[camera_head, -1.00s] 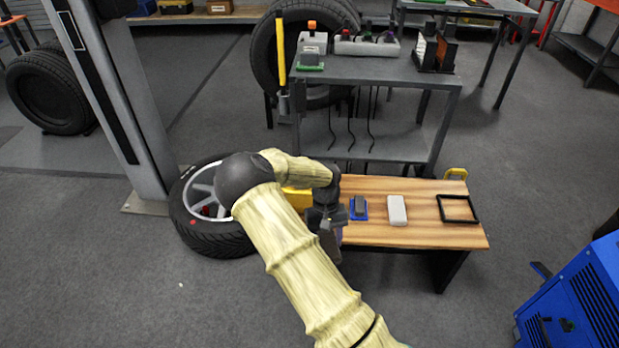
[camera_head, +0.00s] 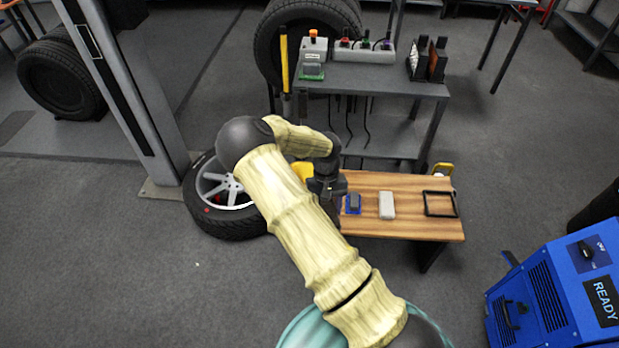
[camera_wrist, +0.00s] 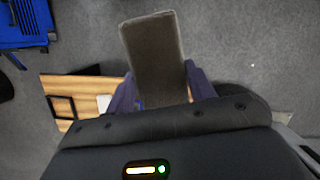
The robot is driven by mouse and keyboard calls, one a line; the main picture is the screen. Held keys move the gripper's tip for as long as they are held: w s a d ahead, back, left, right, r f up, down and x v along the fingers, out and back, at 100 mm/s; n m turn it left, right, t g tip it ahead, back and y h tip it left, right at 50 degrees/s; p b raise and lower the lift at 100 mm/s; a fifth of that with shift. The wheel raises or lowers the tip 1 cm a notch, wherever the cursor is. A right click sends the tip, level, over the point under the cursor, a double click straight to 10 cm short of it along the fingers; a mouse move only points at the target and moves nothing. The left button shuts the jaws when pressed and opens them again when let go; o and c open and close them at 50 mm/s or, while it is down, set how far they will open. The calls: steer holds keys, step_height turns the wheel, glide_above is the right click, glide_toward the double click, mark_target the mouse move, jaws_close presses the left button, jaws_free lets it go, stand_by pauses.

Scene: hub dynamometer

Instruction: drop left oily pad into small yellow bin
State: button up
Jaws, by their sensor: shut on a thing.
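My gripper (camera_wrist: 160,88) is shut on a dark grey-brown rectangular pad (camera_wrist: 158,55), which sticks out between the two fingers in the wrist view. In the head view my gripper (camera_head: 328,203) hangs at the left end of the wooden bench (camera_head: 415,228), and the pad is hidden there. A yellow bin (camera_head: 303,170) shows only in part behind my arm, at the bench's left end; its opening is hidden.
On the bench are a dark block on a blue base (camera_head: 353,203), a pale block (camera_head: 387,205) and a black frame (camera_head: 440,204). A wheel (camera_head: 225,205) lies left. A blue READY machine (camera_head: 560,290) stands right. A grey table (camera_head: 380,85) stands behind.

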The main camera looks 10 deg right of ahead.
step_height(320, 180, up, 21)
steer(key=p, duration=2.3)
steer(key=shift+s+r, duration=0.15)
steer(key=shift+s, duration=0.3)
steer(key=shift+d, duration=0.1)
